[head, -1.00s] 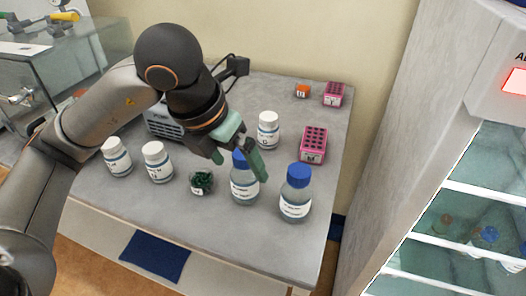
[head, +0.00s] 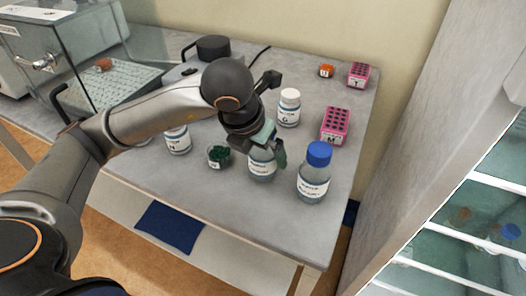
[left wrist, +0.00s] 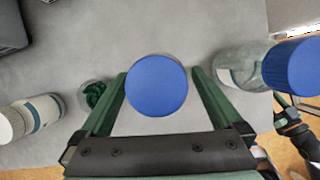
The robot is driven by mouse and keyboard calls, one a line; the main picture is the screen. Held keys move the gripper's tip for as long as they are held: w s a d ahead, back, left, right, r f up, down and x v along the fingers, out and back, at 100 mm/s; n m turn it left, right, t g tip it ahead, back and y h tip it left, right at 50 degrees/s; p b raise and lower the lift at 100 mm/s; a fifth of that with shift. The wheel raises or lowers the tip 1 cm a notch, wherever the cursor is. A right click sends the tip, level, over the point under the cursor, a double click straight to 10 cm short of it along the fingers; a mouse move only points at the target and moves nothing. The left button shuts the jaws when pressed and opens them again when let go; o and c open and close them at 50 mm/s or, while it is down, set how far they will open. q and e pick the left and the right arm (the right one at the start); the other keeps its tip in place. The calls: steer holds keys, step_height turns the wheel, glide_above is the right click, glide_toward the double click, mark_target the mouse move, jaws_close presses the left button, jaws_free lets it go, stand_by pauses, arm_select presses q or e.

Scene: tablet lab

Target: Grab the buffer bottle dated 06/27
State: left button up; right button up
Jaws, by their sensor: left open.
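Two clear bottles with blue caps stand at the table's front right; their label dates are too small to read. My left gripper (head: 265,150) is open, pointing down around the top of the left bottle (head: 262,169), hiding its cap in the head view. In the left wrist view that blue cap (left wrist: 156,85) sits between the two green fingers, with a gap on each side. The other blue-capped bottle (head: 313,178) stands just to the right; it also shows in the left wrist view (left wrist: 240,70). Part of my right gripper (left wrist: 287,112) shows at that view's right edge, its jaws unclear.
A small jar with green contents (head: 219,156) stands close left of the gripped-around bottle. White bottles (head: 289,108) (head: 178,140) and pink racks (head: 335,125) (head: 358,75) stand around. A glass-shelved cabinet (head: 440,240) is at right.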

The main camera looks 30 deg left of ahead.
arm_select(q)
steer(key=shift+w+f, duration=0.3)
steer(key=shift+f, duration=0.35)
steer(key=shift+r, duration=0.1)
jaws_close()
